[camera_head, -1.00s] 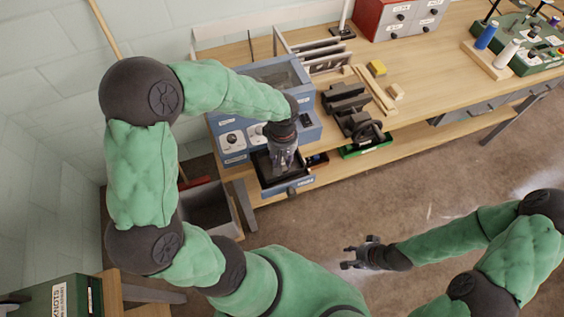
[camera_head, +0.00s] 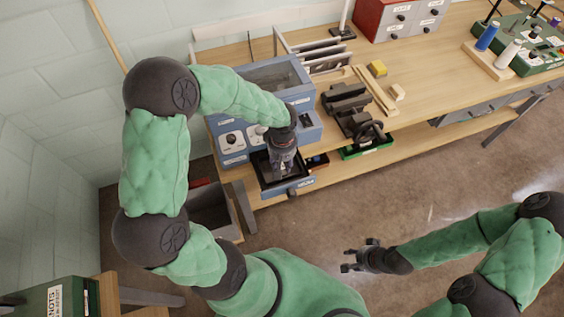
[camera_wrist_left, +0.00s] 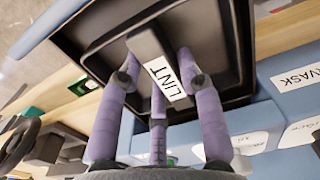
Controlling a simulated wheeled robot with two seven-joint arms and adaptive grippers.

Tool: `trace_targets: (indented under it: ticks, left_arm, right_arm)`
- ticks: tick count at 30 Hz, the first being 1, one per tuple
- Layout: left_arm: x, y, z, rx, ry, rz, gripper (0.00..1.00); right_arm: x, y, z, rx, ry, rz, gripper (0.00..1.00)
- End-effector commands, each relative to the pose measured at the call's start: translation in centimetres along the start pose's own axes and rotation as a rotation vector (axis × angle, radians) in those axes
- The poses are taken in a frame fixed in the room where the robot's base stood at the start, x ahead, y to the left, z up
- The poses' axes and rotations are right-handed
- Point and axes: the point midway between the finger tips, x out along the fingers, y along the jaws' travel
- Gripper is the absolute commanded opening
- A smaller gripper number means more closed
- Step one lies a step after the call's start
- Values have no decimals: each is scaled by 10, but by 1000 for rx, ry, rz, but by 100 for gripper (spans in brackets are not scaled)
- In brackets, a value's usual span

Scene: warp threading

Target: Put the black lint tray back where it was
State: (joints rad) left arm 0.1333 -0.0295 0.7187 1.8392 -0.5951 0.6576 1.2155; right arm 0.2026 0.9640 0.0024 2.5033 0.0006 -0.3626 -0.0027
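The black lint tray (camera_head: 264,174) is at the pulled-out blue drawer (camera_head: 301,187) low on the front of the blue machine. My left gripper (camera_head: 283,172) points down over it and hides part of it. In the left wrist view the fingers (camera_wrist_left: 158,72) stand on both sides of the tray's raised handle bar, labelled LINT (camera_wrist_left: 166,78), and look closed on it. The tray (camera_wrist_left: 95,38) looks level with the drawer; I cannot tell whether it is fully seated. My right gripper (camera_head: 347,259) is open and empty over the floor.
The blue machine (camera_head: 232,140) stands at the left end of the wooden bench (camera_head: 440,75). A dark clamp-like device (camera_head: 350,110) and a green tray (camera_head: 367,149) are right of it. A grey bin (camera_head: 212,210) stands below left. The floor in front is clear.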

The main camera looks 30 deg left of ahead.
Motion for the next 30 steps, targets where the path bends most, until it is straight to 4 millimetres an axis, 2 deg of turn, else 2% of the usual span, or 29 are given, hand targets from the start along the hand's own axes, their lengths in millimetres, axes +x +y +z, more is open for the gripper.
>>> trace_targets:
  ticks: [11,15,30]
  left_arm:
    - [-1,0,0,0,0,0,55]
    - [-8,0,0,0,1,1,55]
    - [-100,0,0,-1,2,2,55]
  right_arm:
    - [-1,0,0,0,0,0,40]
    - [-6,-2,0,0,0,0,40]
    - [-24,-8,1,0,0,0,40]
